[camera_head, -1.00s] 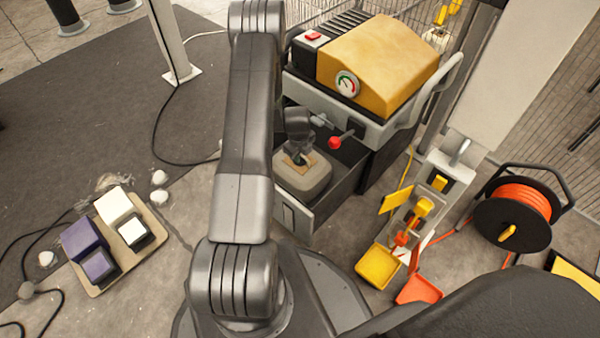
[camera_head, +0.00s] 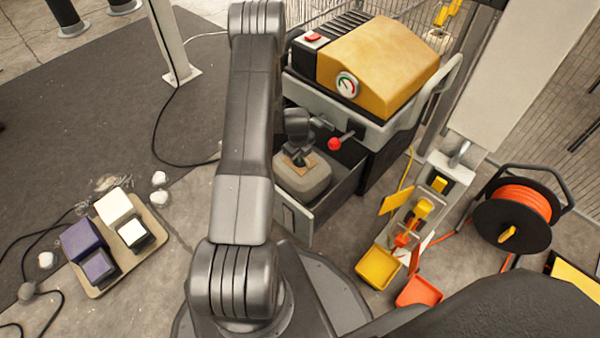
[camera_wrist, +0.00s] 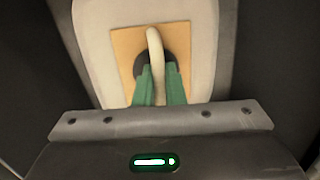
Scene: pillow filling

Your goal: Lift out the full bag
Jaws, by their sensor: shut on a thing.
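The bag (camera_head: 304,181) is a rounded beige-grey bundle with a tan square patch on top. It sits at the opening of the dark bin in the yellow-topped machine. My gripper (camera_head: 299,158) points down over the bag. In the wrist view my gripper (camera_wrist: 159,88) has green fingers shut on a pale loop that rises from the tan patch (camera_wrist: 124,52). The bag also fills the top middle of the wrist view (camera_wrist: 92,28). Its lower sides are partly hidden by the bin wall and my arm.
The machine (camera_head: 375,65) has a yellow hood, a gauge and a red-knobbed lever (camera_head: 334,143) close to the right of my gripper. The bin's front wall (camera_head: 298,221) borders the bag. An orange cable reel (camera_head: 513,210) stands at right.

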